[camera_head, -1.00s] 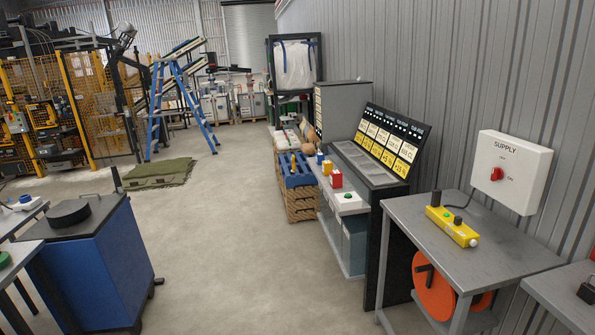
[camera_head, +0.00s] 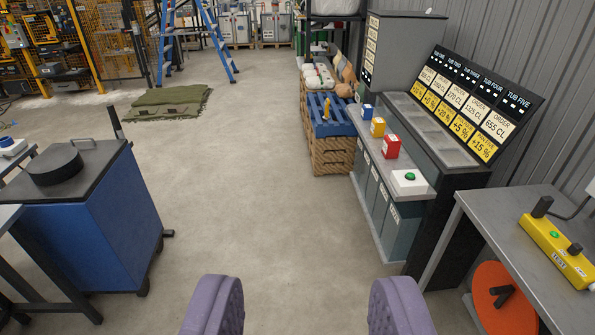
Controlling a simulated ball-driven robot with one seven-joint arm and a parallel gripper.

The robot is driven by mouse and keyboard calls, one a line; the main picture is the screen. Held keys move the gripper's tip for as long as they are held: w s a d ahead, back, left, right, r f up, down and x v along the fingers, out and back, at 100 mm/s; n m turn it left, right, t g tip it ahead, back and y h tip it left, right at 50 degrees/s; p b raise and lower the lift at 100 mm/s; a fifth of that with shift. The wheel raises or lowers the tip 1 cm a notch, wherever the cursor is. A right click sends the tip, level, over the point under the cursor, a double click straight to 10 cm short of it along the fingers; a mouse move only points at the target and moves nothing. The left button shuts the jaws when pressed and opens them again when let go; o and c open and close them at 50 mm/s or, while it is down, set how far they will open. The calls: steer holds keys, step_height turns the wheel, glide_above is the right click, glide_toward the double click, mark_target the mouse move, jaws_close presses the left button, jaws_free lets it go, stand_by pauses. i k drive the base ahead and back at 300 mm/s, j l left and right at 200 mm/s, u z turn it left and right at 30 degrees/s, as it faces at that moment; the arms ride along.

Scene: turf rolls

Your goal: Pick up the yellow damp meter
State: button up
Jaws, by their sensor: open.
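My gripper (camera_head: 307,305) shows at the bottom edge as two purple padded fingers, wide apart with bare floor between them. A small slim yellow-orange object (camera_head: 326,108) stands on the blue slatted top of a crate stack ahead. It may be the yellow damp meter, but it is too small to tell for sure. My gripper is well short of it and touches nothing. A yellow block (camera_head: 377,127) stands on the grey ledge between a blue block (camera_head: 367,112) and a red block (camera_head: 391,147). A yellow control box (camera_head: 557,252) lies on the right table.
The crate stack (camera_head: 346,157) stands left of the ledge and the sign board (camera_head: 478,105). A grey table (camera_head: 500,225) with an orange reel (camera_head: 496,295) below is at right. A blue cabinet (camera_head: 95,225) is at left. The floor between is clear, with green mats (camera_head: 170,103) farther back.

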mark_target(327, 102)
steer(key=i, duration=7.1)
steer(key=j+u, duration=0.05)
steer(key=j, duration=0.15)
